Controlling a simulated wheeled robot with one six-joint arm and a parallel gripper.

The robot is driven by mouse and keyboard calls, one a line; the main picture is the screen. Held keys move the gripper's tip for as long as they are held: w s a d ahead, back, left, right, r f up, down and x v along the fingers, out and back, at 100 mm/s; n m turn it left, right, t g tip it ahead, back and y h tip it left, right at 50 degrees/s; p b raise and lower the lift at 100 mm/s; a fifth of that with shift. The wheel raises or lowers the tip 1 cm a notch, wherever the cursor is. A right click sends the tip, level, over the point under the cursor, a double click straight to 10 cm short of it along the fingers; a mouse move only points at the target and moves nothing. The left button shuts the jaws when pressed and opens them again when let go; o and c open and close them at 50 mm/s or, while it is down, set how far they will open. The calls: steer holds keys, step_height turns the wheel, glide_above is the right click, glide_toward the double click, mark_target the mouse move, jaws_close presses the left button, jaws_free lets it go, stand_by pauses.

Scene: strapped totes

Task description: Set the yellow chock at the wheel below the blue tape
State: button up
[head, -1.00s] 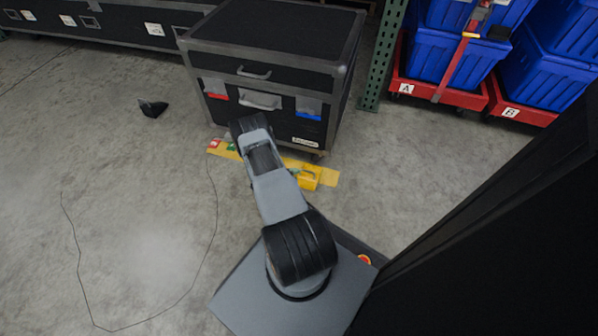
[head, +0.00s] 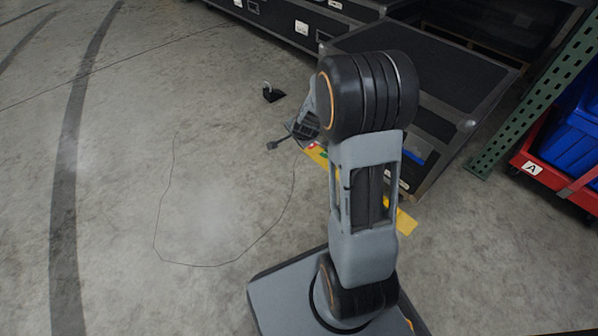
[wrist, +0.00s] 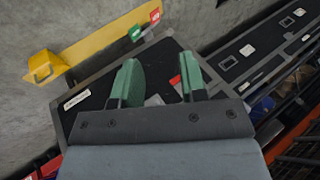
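The yellow chock (wrist: 45,67) sits at the left end of a yellow strip (wrist: 95,40) on the floor in the wrist view. In the head view my arm hides it, and only parts of the strip (head: 405,221) show. The black case (head: 440,95) stands beside the strip, with blue tape (head: 414,157) on its front, partly behind my arm. The wheel below the tape is hidden. My gripper (wrist: 158,78) is open and empty, its green-padded fingers apart over the case; the chock lies left of them. In the head view my gripper (head: 290,137) is left of the case.
A small black object (head: 272,93) lies on the floor. A green rack post (head: 530,90) and a red dolly (head: 552,175) stand at right.

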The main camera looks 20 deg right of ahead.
steer(key=s+a+r+n+g, duration=0.1)
steer(key=s+a+r+n, duration=0.2)
steer(key=s, duration=0.4)
steer(key=s+a+r+n+g, duration=0.1)
steer(key=s+a+r+n, duration=0.2)
steer(key=s+n, duration=0.3)
steer(key=s+a+r+n+g+y, duration=0.1)
steer(key=s+a+r+n+g, duration=0.1)
steer(key=s+r+n, duration=0.3)
steer(key=s+a, duration=0.1)
steer(key=s, duration=0.2)
steer(key=shift+s+a+r+n, duration=0.3)
steer(key=shift+s, duration=0.1)
steer(key=shift+r, duration=0.1)
steer(key=w+a+r+n+t+y+p, duration=0.1)
steer(key=a+r+n+p, duration=0.15)
steer(key=r+p, duration=1.15)
steer(key=w+a+r+n+y+p, duration=0.1)
steer(key=a+r+n+p, duration=0.15)
steer(key=r+p, duration=1.1)
steer(key=s+d+r+m+h+p, duration=0.1)
steer(key=d+r+m+p, duration=0.3)
steer(key=r+p, duration=0.6)
steer(key=shift+s+r+h, duration=0.4)
steer(key=shift+s+r, duration=0.1)
steer(key=shift+r, duration=0.4)
